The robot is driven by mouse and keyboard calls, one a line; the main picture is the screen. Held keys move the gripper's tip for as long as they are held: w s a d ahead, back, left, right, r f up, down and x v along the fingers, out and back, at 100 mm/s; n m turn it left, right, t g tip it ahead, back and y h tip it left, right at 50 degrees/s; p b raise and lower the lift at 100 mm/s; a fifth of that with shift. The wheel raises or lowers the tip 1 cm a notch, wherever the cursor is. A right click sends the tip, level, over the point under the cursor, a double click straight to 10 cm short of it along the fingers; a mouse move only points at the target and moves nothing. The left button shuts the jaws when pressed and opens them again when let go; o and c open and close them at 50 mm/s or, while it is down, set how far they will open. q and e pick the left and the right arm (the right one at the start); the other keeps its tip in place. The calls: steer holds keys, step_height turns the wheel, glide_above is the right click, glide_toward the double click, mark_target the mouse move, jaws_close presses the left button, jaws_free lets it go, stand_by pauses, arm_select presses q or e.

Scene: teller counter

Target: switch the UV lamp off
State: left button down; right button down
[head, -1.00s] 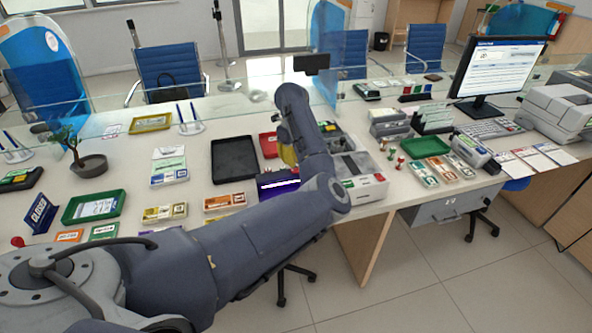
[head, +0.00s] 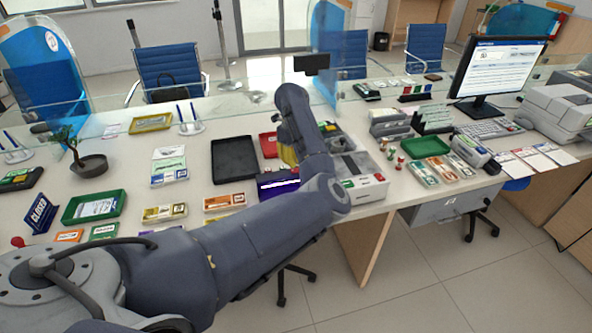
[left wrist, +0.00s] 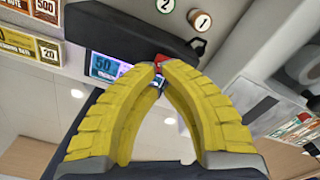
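The UV lamp (head: 272,187) is a small dark device at the counter's front edge, partly hidden by my left arm in the head view. Its front glows violet. In the left wrist view its black housing (left wrist: 125,32) lies across the top, with a violet-lit note marked 50 (left wrist: 103,65) under it. A small red part (left wrist: 156,67) shows at the housing's edge, right at my fingertips. My left gripper (head: 288,156) has yellow fingers; in the wrist view (left wrist: 161,66) their tips come together at that red part. Whether they touch it is unclear. My right gripper is out of view.
A black tray (head: 235,160) and a red tray (head: 268,145) lie behind the lamp. A grey machine (head: 362,187) stands close on its right. Banded note stacks (head: 224,202) lie to its left.

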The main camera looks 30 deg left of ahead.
mark_target(293, 170)
arm_select(q)
steer(key=shift+f, duration=2)
stand_by(1.2)
steer(key=shift+r, duration=3.55)
